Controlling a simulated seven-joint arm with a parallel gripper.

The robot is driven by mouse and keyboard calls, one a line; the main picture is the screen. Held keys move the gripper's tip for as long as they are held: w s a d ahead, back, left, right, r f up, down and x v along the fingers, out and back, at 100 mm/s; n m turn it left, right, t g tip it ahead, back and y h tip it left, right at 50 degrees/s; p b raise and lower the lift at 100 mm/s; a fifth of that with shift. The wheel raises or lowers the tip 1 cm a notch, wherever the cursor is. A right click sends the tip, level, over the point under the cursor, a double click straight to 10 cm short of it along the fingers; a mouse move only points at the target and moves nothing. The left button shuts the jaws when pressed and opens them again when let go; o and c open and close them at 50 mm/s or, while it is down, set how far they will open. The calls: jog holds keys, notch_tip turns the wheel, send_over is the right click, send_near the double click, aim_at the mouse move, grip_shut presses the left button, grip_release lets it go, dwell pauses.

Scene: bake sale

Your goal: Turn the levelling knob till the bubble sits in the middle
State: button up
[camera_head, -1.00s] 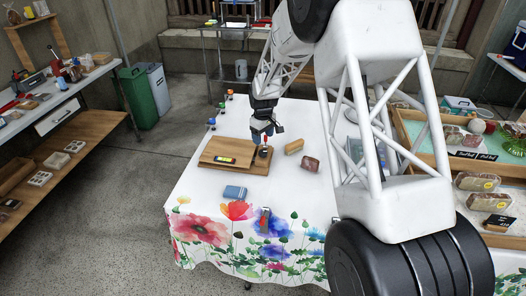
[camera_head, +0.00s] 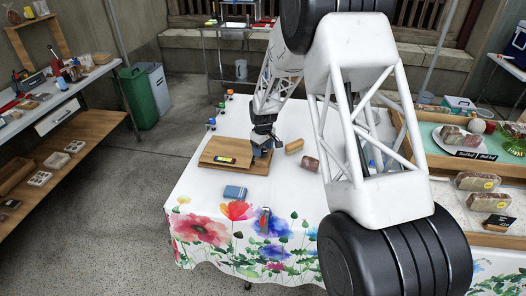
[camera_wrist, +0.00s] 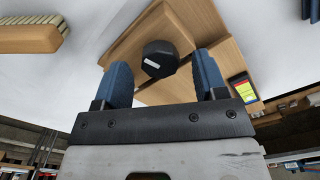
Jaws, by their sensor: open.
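The dark faceted knob (camera_wrist: 160,58) stands on the wooden board (camera_wrist: 128,48) in the wrist view. My gripper (camera_wrist: 161,62) is open, with one blue finger on each side of the knob; a gap shows on both sides, and I cannot tell whether either finger touches it. In the head view my gripper (camera_head: 262,150) is low over the board's right end and hides the knob. The level, with a yellow vial (camera_head: 225,160), lies on the board (camera_head: 217,146) left of the gripper. It also shows in the wrist view (camera_wrist: 242,88). The bubble is too small to tell.
A wooden brush (camera_wrist: 32,36) lies near the board; it also shows in the head view (camera_head: 294,146). A brown wrapped loaf (camera_head: 310,163) is right of it. A blue packet (camera_head: 235,192) lies in front of the board. Several small coloured items line the table's left edge.

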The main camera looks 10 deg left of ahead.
jog(key=shift+f, duration=0.55)
jog(key=c, duration=0.9)
